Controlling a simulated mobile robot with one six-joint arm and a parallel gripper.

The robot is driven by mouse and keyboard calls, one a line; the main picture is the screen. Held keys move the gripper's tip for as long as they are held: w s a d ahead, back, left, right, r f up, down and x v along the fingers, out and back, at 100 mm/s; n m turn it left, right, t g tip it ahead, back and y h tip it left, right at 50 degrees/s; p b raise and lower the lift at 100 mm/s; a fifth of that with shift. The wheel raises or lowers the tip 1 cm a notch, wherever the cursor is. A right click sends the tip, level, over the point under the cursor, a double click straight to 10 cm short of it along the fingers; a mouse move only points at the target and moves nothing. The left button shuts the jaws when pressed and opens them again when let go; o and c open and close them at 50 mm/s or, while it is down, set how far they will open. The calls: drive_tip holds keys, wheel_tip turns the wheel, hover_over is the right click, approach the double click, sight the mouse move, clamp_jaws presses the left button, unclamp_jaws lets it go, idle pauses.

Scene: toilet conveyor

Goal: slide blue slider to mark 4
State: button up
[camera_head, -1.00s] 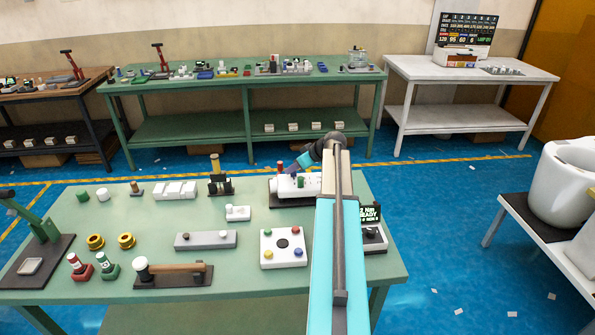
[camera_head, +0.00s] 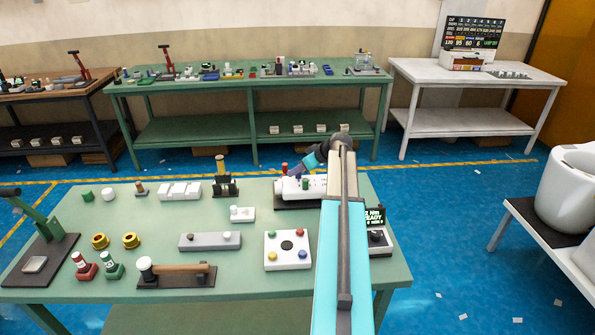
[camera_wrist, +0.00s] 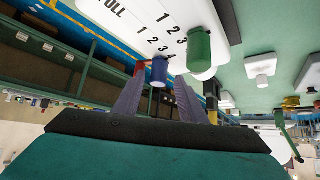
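The blue slider (camera_wrist: 158,70) is a short blue knob on the white slider panel (camera_wrist: 130,22), which has printed numbers 1, 2, 3 and part of a word. My gripper (camera_wrist: 159,78) has its two fingers apart, one on each side of the blue slider, with a visible gap. A green slider (camera_wrist: 199,48) stands just right of the right finger. A red piece shows behind the left fingertip. In the head view the panel (camera_head: 316,186) is at the table's back right, with the green slider (camera_head: 305,183) and a red knob (camera_head: 284,168).
The green table (camera_head: 100,220) holds a white button box (camera_head: 287,250), a grey block (camera_head: 210,241) and several fixtures to the left. A small display reading READY (camera_head: 376,217) stands right of the panel, beside my arm. Bare tabletop lies between the fixtures.

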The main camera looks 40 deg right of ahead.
drive_tip(key=b+v, duration=0.3)
drive_tip(key=v, duration=1)
drive_tip(key=shift+r, duration=0.1)
idle(0.3)
